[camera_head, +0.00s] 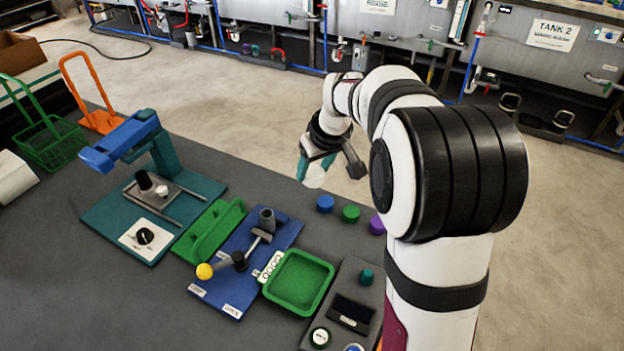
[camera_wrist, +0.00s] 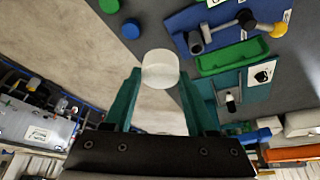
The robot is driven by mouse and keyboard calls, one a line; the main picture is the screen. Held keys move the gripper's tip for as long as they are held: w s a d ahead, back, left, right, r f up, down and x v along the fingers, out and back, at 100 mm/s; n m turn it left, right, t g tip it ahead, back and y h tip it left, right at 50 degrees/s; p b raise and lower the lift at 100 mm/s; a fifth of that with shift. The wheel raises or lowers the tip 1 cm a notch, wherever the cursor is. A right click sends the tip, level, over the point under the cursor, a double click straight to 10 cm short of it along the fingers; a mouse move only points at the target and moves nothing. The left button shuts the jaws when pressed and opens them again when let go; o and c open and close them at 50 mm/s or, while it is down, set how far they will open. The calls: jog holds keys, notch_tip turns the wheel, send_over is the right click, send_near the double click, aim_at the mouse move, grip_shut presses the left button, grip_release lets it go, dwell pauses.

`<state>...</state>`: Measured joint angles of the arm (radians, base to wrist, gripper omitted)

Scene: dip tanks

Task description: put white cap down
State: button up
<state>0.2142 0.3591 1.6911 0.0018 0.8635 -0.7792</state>
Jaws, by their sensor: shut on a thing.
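My gripper (camera_head: 308,165) is shut on the white cap (camera_head: 315,176). In the wrist view the white cap (camera_wrist: 160,69) sits between the tips of the two teal fingers (camera_wrist: 158,90). In the head view the cap shows just below the fingertips, near the far edge of the dark table (camera_head: 85,290). It appears to be held above the surface, but I cannot tell how high.
A blue cap (camera_head: 325,203), a green cap (camera_head: 351,213) and a purple cap (camera_head: 377,225) stand in a row on the table. A green tray (camera_head: 299,282), a blue base with a yellow-knobbed lever (camera_head: 205,271) and a teal press (camera_head: 165,155) stand to the left.

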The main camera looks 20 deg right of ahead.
jog(key=shift+s+d+f+n, duration=0.2)
jog(key=shift+s+f+n, duration=0.05)
jog(key=shift+s+n, duration=0.05)
jog(key=s+d+f+n+g+y, duration=0.1)
jog(key=s+f+n+g+y, duration=0.15)
jog(key=s+f+n, duration=0.45)
jog(key=s+d+f+n+g+y, duration=0.1)
jog(key=s+f+n+g, duration=0.15)
jog(key=s+n, duration=0.7)
jog(key=n, duration=0.1)
send_near(294, 286)
jog(key=shift+s+a+f, duration=0.15)
jog(key=shift+a, duration=0.2)
jog(key=shift+s+a+f, duration=0.15)
jog(key=shift+a+f, duration=0.05)
jog(key=shift+a, duration=0.2)
jog(key=shift+w+a+f, duration=0.1)
jog(key=shift+f, duration=0.95)
jog(key=shift+w+a+f, duration=0.1)
jog(key=shift+f, duration=1)
jog(key=shift+f, duration=0.1)
jog(key=o, duration=1.3)
jog(key=shift+o, duration=0.2)
